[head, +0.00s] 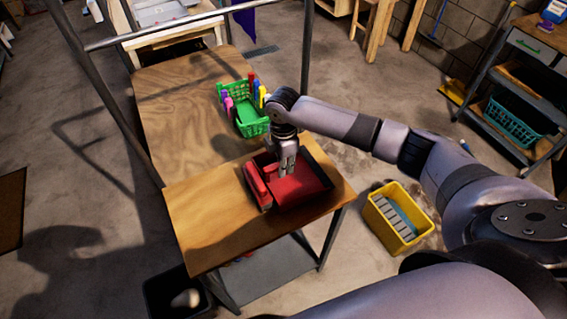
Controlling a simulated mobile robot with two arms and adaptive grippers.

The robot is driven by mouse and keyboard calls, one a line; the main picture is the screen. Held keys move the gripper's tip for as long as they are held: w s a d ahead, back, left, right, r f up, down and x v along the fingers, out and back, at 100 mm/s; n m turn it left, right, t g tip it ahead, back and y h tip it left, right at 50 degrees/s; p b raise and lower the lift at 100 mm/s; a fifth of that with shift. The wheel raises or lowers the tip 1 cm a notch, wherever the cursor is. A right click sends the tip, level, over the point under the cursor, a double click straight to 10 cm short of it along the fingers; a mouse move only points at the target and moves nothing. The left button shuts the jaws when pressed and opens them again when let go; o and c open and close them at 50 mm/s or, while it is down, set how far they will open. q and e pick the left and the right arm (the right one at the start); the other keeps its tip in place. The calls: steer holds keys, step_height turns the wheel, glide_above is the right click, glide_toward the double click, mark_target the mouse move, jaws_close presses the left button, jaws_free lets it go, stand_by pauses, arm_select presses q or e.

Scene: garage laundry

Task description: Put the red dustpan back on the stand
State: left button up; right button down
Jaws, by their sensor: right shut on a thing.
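The red dustpan (304,190) has a flat red face with dark, raised edges around it. It is over the near wooden top of the stand (205,215); I cannot tell whether it rests on the wood or is held just above it. My right gripper (287,170) points down at its far left part and is shut on it; the fingers hide the grip point. A red, block-like part (258,187) shows along the left side, and I cannot tell whether it belongs to the dustpan. My left gripper is not in view.
A yellow bucket (398,222) is on the floor at right, a black bin (165,290) at lower left. Metal posts rise around the stand. Its front left top is bare.

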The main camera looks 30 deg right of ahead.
steer(key=shift+f, duration=0.15)
steer(key=c, duration=1.5)
jaws_free()
step_height(320, 180, up, 12)
steer(key=shift+r+b, duration=0.2)
steer(key=shift+b, duration=0.75)
